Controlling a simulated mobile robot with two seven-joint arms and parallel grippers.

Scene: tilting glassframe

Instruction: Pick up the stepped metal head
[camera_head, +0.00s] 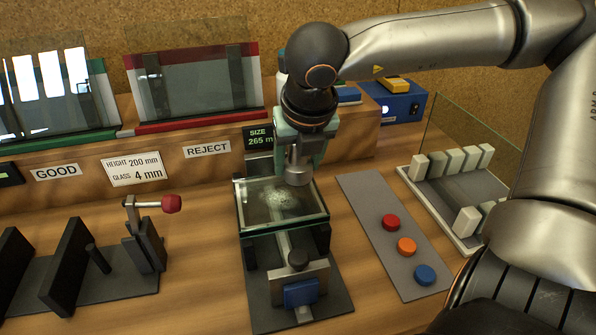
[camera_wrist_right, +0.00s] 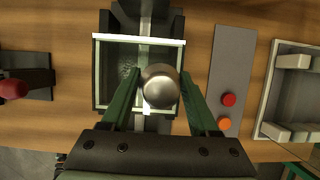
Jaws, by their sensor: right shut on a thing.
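The stepped metal head (camera_head: 298,172) is a grey, rounded metal piece below my right gripper (camera_head: 302,142). In the right wrist view the metal head (camera_wrist_right: 160,86) shows as a shiny dome between the two green fingers of my right gripper (camera_wrist_right: 160,100). The gripper is shut on it. The head is over a square glass pane (camera_head: 262,212) in a dark-edged frame; whether it touches the glass I cannot tell. The pane has a cloudy patch near its middle. My left gripper is not in view.
A grey plate with red, orange and blue buttons (camera_head: 406,246) lies right of the fixture. A tray (camera_head: 452,225) of pale blocks stands farther right. A red-knobbed lever (camera_head: 172,204) stands left. Glass racks marked GOOD and REJECT (camera_head: 207,149) are behind.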

